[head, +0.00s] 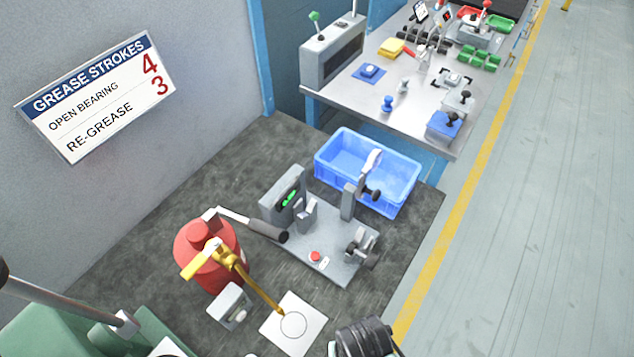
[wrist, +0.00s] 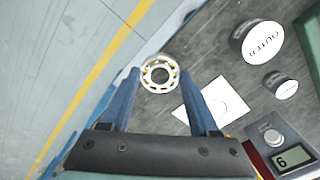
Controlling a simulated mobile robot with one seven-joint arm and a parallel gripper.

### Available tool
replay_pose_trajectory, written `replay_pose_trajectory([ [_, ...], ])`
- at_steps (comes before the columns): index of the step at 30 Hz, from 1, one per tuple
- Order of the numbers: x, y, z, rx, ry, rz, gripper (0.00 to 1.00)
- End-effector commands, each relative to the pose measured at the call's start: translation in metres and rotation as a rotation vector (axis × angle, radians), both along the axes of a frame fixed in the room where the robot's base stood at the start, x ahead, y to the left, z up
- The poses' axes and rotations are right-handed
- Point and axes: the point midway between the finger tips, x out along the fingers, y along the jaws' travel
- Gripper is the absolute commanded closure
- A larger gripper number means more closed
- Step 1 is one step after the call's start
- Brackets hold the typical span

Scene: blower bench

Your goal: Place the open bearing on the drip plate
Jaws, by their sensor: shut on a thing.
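The open bearing (wrist: 147,80), a pale ring with balls around an open centre, is between the fingertips of my gripper (wrist: 160,77) in the wrist view. The blue fingers are shut on it. The drip plate (head: 313,322) is a white square with a drawn circle, lying at the bench's front in the head view. It also shows in the wrist view (wrist: 232,97), right of the bearing and partly behind the right finger. The bearing appears beside the plate, not over it; its height is unclear. In the head view my wrist hides the bearing.
A red grease drum (head: 200,250) with a brass nozzle reaching over the plate stands behind left. A small counter box (wrist: 283,140) reads 6. Two dark cylinders (wrist: 240,45) (wrist: 275,82) are near it. A grey fixture (head: 335,262) and blue crate (head: 400,200) stand farther back.

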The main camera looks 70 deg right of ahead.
Motion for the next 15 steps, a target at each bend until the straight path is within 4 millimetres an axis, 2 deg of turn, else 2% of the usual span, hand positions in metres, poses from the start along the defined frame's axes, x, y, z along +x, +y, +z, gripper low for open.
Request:
replay_pose_trajectory([
  [1, 0.016, -0.004, 0.003, -0.003, -0.005, 0.004, 0.92],
  [3, 0.032, -0.008, 0.003, -0.002, -0.004, 0.003, 0.92],
  [9, 0.075, -0.018, 0.002, -0.002, -0.002, 0.003, 0.92],
  [15, 0.092, -0.022, 0.001, -0.001, 0.0, 0.002, 0.92],
])
